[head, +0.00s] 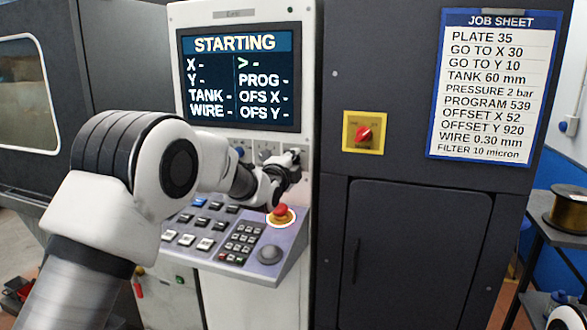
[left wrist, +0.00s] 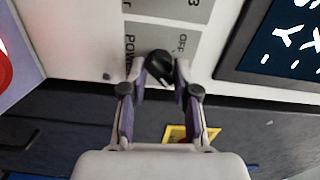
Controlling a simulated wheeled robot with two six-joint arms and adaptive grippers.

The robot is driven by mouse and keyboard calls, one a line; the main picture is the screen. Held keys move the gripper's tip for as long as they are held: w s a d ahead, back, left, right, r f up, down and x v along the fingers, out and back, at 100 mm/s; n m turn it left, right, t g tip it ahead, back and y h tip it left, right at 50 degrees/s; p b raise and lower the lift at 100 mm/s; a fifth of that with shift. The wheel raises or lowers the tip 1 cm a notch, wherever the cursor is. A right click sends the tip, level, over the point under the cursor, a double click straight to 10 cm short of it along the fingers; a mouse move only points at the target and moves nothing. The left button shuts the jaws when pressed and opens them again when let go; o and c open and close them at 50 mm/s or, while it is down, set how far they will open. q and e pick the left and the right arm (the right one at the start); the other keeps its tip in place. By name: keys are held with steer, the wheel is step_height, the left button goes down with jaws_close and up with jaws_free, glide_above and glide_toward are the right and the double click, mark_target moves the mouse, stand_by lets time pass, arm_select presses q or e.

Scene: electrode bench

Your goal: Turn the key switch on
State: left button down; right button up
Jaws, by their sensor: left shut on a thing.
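The key switch shows in the left wrist view as a black knob (left wrist: 160,63) on a grey plate marked "POWER" and "OFF". My left gripper (left wrist: 159,76) is shut on this knob, one finger on each side. In the head view my left gripper (head: 286,170) is at the panel just below the screen's right corner, and it hides the knob there. The screen (head: 239,75) is lit and reads "STARTING", with dashes beside its entries.
Below my left gripper is a sloped console with keys and a red emergency button (head: 281,214). A red rotary switch on a yellow plate (head: 378,146) is to the right. A job sheet (head: 494,85) hangs on the dark cabinet. A spool (head: 567,209) stands far right.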

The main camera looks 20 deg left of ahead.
arm_select(q)
steer(key=shift+m, duration=0.6)
steer(key=shift+r+b, duration=0.1)
steer(key=shift+b, duration=0.2)
steer(key=c, duration=0.9)
jaws_free()
steer(key=shift+w+a+f, duration=0.1)
steer(key=shift+w+f, duration=0.1)
steer(key=s, duration=1.2)
steer(key=shift+a, duration=0.2)
